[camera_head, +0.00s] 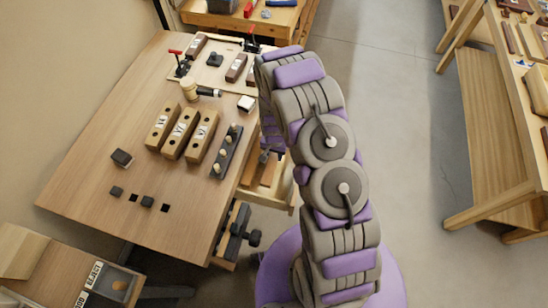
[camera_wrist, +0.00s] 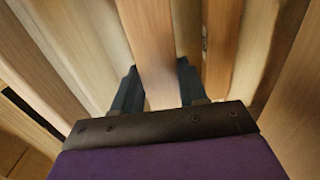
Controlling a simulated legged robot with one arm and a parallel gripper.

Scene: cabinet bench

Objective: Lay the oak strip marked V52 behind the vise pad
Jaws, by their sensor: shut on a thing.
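In the wrist view, my gripper (camera_wrist: 157,92) is shut on a pale reddish-brown wooden strip (camera_wrist: 153,45), which stands between its two dark fingers. No V52 mark shows on the strip. Several other wooden strips (camera_wrist: 218,45) stand close on both sides of it. In the head view, my arm reaches over the bench's right edge, and the gripper there is mostly hidden behind it, near an open drawer (camera_head: 270,190). A dark vise (camera_head: 238,236) sits on the bench's near right edge. I cannot make out which part is its pad.
A reject tray (camera_head: 115,283) is at lower left. The bench's near part is mostly clear.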

